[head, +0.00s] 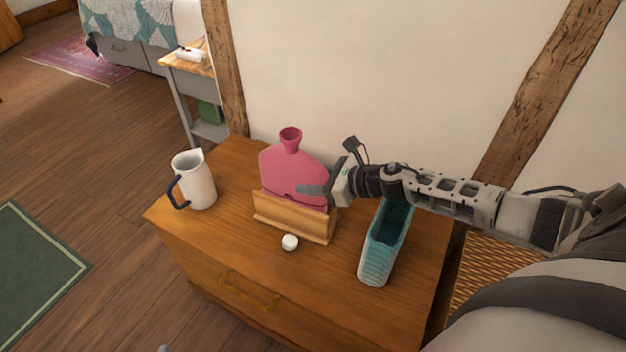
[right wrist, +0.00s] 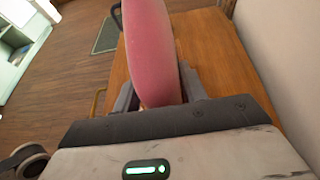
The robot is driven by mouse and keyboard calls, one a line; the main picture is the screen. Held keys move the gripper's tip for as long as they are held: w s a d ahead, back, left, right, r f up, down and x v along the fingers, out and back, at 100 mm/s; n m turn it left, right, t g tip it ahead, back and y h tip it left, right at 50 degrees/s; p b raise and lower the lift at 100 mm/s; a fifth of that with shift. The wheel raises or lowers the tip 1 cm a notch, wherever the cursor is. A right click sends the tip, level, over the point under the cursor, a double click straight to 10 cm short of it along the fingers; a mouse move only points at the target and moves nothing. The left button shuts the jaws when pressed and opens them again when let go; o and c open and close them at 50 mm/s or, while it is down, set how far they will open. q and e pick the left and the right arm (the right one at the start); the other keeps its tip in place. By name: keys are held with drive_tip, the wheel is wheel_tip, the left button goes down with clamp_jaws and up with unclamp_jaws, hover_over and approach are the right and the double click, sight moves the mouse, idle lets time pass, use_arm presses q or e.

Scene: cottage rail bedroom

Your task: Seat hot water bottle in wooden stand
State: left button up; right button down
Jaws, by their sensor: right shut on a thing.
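The pink hot water bottle (head: 287,170) is upright on the dresser top, its neck and round mouth pointing up. Its lower part is behind the front board of the wooden stand (head: 290,217), so it appears to be in the stand's slot; how deep its bottom edge sits is hidden. My right gripper (head: 318,190) comes in from the right and is shut on the bottle's right side. In the right wrist view the bottle (right wrist: 152,50) shows edge-on between the two fingers. My left gripper is not in view.
A white pitcher (head: 197,182) with a dark handle stands left of the stand on the wooden dresser (head: 240,255). A small white round thing (head: 290,242) lies in front of the stand. A teal ribbed basket (head: 378,262) stands to the right, below my arm. The wall is close behind.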

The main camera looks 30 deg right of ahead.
drive_tip(key=c, duration=0.8)
unclamp_jaws()
drive_tip(key=shift+f, duration=0.1)
drive_tip(key=shift+r+p, duration=0.3)
drive_tip(key=shift+p, duration=0.05)
drive_tip(key=shift+s+d, duration=0.2)
drive_tip(key=shift+s, duration=0.1)
drive_tip(key=v, duration=1.1)
drive_tip(key=shift+s+d, duration=0.1)
